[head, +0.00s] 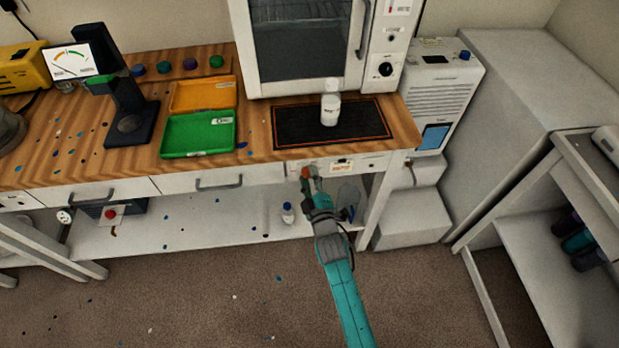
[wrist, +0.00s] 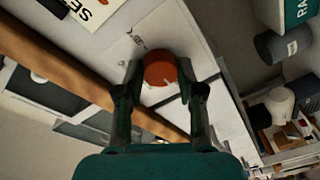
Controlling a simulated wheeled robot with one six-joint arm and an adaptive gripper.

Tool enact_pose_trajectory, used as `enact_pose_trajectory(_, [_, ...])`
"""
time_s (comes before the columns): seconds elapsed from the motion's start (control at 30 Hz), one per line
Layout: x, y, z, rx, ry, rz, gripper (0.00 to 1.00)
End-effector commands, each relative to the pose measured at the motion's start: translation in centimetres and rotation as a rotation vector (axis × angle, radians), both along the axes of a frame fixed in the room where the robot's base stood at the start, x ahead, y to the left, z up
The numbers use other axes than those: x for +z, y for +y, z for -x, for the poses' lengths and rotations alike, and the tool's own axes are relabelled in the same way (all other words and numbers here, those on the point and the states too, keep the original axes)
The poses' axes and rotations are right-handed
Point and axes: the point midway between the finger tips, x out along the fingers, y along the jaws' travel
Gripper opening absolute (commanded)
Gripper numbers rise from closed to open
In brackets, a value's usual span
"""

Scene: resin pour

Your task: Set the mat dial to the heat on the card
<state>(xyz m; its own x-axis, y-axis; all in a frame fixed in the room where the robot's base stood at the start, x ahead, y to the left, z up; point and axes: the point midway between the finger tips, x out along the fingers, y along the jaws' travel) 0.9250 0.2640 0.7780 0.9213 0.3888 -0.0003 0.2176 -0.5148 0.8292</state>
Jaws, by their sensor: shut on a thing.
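The mat dial (wrist: 160,75) is an orange-red knob on the white front panel, seen between my fingers in the wrist view. My gripper (wrist: 159,88) is shut on the dial, one finger at each side. In the head view my gripper (head: 309,176) reaches the panel under the bench edge, and it largely hides the dial there. A card (head: 342,165) with small print is on the panel just right of my gripper. In the wrist view part of a card (wrist: 92,10) with large letters shows at the top. The dial's setting is not readable.
The black mat (head: 290,122) with an orange border lies on the bench above the panel, with a white bottle (head: 330,105) standing on it. An oven (head: 305,45) stands behind. Open green (head: 197,135) and orange trays lie left. A small bottle (head: 288,212) stands on the lower shelf.

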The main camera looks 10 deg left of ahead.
Motion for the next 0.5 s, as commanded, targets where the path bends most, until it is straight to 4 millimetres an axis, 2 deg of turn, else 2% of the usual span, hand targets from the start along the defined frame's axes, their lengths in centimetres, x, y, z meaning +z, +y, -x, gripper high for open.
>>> enact_pose_trajectory(0.27, [-0.01, 0.00, 0.00, 0.001, 0.012, -0.039, 0.03])
enact_pose_trajectory(0.5, [-0.07, -0.02, -0.01, 0.001, 0.044, -0.149, 0.03])
